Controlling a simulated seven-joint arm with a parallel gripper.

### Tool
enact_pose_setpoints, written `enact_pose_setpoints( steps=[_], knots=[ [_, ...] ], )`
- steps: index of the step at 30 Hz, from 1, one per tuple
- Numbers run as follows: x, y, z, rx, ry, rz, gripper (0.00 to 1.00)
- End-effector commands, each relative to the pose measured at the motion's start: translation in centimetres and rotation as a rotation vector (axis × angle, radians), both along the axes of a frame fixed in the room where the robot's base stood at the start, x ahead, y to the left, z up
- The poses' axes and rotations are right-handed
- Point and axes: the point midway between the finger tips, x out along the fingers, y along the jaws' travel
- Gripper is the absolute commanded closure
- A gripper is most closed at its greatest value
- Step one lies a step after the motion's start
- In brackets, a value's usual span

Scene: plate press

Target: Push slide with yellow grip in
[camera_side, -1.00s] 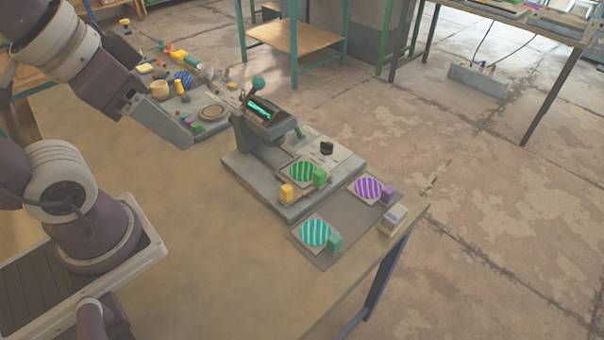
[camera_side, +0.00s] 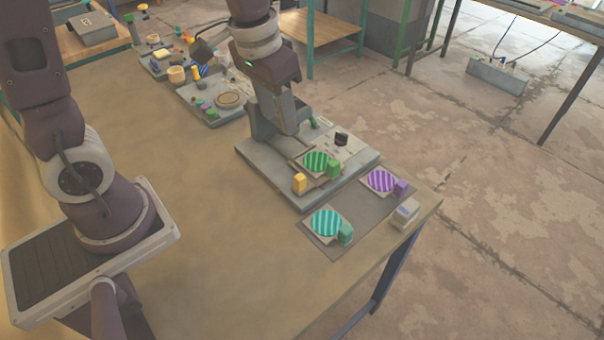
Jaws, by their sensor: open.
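The yellow grip (camera_side: 299,183) stands at the front left edge of the grey press base (camera_side: 262,160). Just behind it a plate with a green striped disc (camera_side: 315,161) and a green block (camera_side: 333,169) lies on the slide, out in front of the press head. My gripper (camera_side: 291,131) points down in front of the press, above and behind the yellow grip, and is apart from it. It is open, and I see nothing held. My arm hides most of the press head and its lever.
A dark mat (camera_side: 337,245) right of the press bears a teal striped disc (camera_side: 326,223) and a purple striped disc (camera_side: 380,181), each with a block. A small pale box (camera_side: 405,214) sits near the table edge. Trays of small parts stand behind left. The front table is clear.

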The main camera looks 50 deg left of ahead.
Motion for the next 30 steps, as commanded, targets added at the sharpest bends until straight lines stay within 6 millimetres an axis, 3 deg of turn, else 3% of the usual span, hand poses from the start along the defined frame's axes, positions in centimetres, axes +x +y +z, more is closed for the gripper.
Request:
enact_pose_setpoints(
  steps=[1,3,7,21,30],
  knots=[
    [1.6,0.0,-3.0,0.000,0.056,0.000,0.58],
    [3.3,0.1,-6.6,0.000,0.107,0.000,0.58],
    [4.7,0.1,-11.3,0.000,0.167,0.000,0.58],
    [4.9,0.1,-19.3,0.000,0.188,0.000,0.58],
    [4.9,0.1,-20.0,0.000,0.185,0.000,0.58]
  ],
)
